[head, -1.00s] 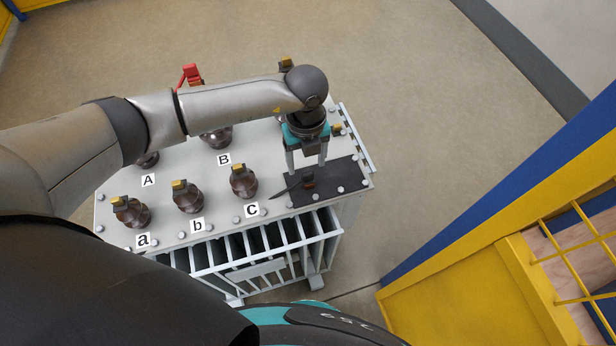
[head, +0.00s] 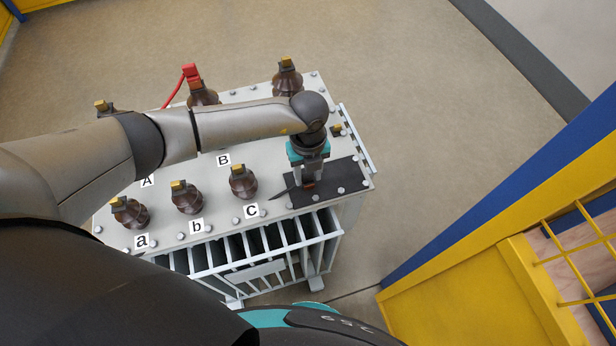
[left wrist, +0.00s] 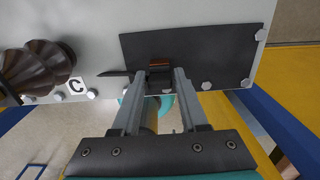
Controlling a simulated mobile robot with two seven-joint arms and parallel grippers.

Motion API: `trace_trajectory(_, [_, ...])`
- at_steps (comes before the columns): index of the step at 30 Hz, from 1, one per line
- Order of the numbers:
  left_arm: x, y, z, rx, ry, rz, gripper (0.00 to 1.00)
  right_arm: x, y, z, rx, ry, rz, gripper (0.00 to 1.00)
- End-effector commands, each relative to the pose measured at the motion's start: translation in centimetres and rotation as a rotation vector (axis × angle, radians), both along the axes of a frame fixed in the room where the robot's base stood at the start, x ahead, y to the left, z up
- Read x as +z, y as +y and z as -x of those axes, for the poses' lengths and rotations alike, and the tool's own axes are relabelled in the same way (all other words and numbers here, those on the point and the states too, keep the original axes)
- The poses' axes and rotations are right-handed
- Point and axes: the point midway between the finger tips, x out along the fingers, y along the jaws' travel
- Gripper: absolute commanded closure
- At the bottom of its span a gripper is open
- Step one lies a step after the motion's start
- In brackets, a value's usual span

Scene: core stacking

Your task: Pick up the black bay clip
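The black bay clip (head: 308,184) sits on a dark mat (head: 345,168) at the right end of the grey transformer top. It has a copper-orange part and a thin black piece pointing left. My left gripper (head: 311,180) reaches down over it from above. In the left wrist view the clip (left wrist: 160,70) lies between the tips of my two fingers (left wrist: 159,76), one on each side. The fingers look open, with a narrow gap beside the clip. My right gripper is not in view.
Brown bushings with yellow-tipped tops stand left of the mat, the nearest being c (head: 243,182). A red clip (head: 191,74) sits on a back bushing. Bolts line the transformer's edge. A yellow and blue frame (head: 460,280) stands at the right, with open floor between.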

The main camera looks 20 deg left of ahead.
Motion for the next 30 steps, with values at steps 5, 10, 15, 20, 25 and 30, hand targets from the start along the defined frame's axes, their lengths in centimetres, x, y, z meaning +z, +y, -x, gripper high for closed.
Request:
trace_trajectory(5, [0.0, 0.0, 0.0, 0.000, 0.000, 0.000, 0.78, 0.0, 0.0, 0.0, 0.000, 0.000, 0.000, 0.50])
trace_trajectory(10, [0.0, 0.0, 0.0, 0.000, -0.001, -0.001, 0.97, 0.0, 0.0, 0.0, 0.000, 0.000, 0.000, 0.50])
trace_trajectory(15, [0.0, 0.0, 0.0, 0.001, -0.001, -0.001, 1.00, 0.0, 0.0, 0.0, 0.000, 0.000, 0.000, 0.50])
trace_trajectory(20, [0.0, 0.0, 0.0, 0.001, -0.001, -0.001, 1.00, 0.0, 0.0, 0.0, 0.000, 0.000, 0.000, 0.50])
trace_trajectory(25, [0.2, 0.0, -0.1, 0.001, -0.001, 0.000, 1.00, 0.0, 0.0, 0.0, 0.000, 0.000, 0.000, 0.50])
trace_trajectory(30, [1.6, 0.0, -0.1, 0.000, -0.003, 0.001, 1.00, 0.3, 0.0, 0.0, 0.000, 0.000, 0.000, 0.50])
